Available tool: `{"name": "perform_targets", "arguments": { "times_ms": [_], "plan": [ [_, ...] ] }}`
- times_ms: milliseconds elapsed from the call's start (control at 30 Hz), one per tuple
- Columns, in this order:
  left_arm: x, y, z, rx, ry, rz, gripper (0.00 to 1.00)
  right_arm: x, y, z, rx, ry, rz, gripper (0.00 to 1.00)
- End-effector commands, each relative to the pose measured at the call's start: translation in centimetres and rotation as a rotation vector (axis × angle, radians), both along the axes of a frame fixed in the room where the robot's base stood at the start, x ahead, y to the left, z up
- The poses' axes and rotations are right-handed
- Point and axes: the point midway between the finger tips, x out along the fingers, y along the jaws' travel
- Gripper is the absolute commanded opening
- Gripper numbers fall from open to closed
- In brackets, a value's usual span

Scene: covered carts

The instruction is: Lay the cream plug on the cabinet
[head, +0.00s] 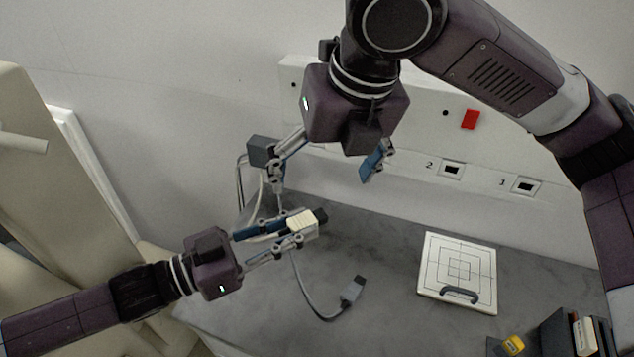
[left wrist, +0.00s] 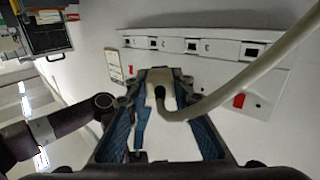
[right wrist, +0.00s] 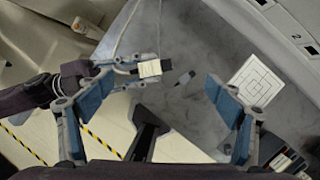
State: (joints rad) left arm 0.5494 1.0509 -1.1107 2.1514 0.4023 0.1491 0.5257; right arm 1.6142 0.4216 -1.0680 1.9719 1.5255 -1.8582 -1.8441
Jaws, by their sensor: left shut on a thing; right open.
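The cream plug (head: 301,224) is held between the fingers of my left gripper (head: 284,229), above the grey cabinet top (head: 390,262). It also shows in the left wrist view (left wrist: 160,84) with its cable running off to the upper right, and in the right wrist view (right wrist: 149,68). A dark end sticks out of the plug on its right. My right gripper (head: 326,172) is open and empty above the left one, in front of the wall panel. In the right wrist view its fingers (right wrist: 160,100) are spread wide.
A white board with a square pattern and a dark handle (head: 428,278) lies on the cabinet's right. A grey connector (head: 352,290) on a cable lies near the middle. A yellow item (head: 513,345) and dark holders stand front right. Numbered sockets (head: 452,169) line the wall panel.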

Motion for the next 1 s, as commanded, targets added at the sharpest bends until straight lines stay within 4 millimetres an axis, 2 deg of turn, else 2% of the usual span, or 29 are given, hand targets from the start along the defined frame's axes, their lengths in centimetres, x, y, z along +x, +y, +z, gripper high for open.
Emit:
{"name": "perform_targets", "arguments": {
  "times_ms": [33,133,233,367,800,1000],
  "plan": [
    [0.0,0.0,0.0,-0.001,0.0,0.0,0.0,-1.2,0.3,0.7,-0.03,-0.042,0.076,0.85],
    [0.0,0.0,0.0,-0.001,0.0,0.0,0.0,-2.8,0.7,1.3,-0.061,-0.083,0.176,0.85],
    [0.0,0.0,0.0,-0.001,0.0,0.0,0.0,-3.6,1.0,1.4,-0.075,-0.105,0.228,0.85],
    [0.0,0.0,0.0,-0.001,0.0,0.0,0.0,-3.6,1.3,0.6,-0.08,-0.108,0.244,0.85],
    [0.0,0.0,0.0,-0.001,0.0,0.0,0.0,-0.9,2.6,-6.7,-0.076,-0.106,0.24,0.85],
    [0.0,0.0,0.0,-0.001,0.0,0.0,0.0,0.0,3.0,-8.9,-0.075,-0.108,0.239,0.85]
  ]
}}
